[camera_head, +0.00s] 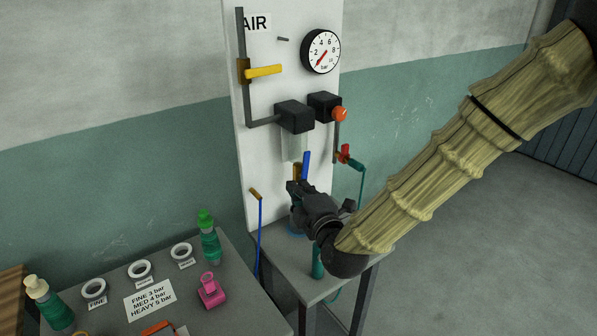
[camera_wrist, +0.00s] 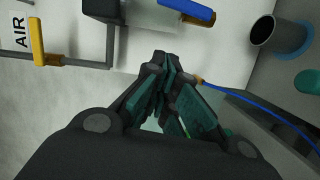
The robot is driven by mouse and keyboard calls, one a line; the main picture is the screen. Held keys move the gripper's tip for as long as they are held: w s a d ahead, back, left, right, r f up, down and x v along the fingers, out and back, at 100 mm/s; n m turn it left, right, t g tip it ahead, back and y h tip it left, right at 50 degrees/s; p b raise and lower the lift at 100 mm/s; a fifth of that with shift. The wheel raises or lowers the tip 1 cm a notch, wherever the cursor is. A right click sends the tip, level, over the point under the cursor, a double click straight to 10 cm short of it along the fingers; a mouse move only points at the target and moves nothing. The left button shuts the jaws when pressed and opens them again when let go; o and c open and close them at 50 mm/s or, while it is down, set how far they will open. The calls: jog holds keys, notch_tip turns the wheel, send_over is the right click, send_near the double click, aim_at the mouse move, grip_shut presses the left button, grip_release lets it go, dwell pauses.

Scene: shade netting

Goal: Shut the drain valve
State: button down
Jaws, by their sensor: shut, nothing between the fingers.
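A blue lever (camera_head: 306,164) with a brass body (camera_head: 297,172) sits below the clear bowl (camera_head: 294,147) on the white panel; it appears to be the drain valve. The lever stands upright, and its lower part is partly hidden by my gripper. In the wrist view the blue lever (camera_wrist: 188,10) shows at the top edge, beyond my fingers. My gripper (camera_head: 296,188) is shut and empty, just below and in front of the valve. In the wrist view its fingertips (camera_wrist: 161,58) are together and look apart from the lever.
A dark cup (camera_wrist: 262,30) stands near the panel on a small grey table (camera_head: 275,248). A blue hose (camera_head: 260,235) hangs left of my gripper. A red-handled valve (camera_head: 346,153) with a green hose is at right. A yellow lever (camera_head: 264,71) sits higher, beside the gauge (camera_head: 320,51).

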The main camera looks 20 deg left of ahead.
aim_at(306, 166)
jog(key=shift+w+a+f+p, duration=0.15)
jog(key=shift+w+a+p, duration=0.6)
jog(key=shift+w, duration=1.05)
jog(key=shift+w+a+f+p, duration=0.15)
jog(key=shift+w+a+p, duration=0.3)
jog(key=shift+w+p, duration=1)
jog(key=shift+w+a+f+p, duration=0.15)
jog(key=shift+w+a+p, duration=0.45)
jog(key=shift+w, duration=1.55)
jog(key=shift+a, duration=0.1)
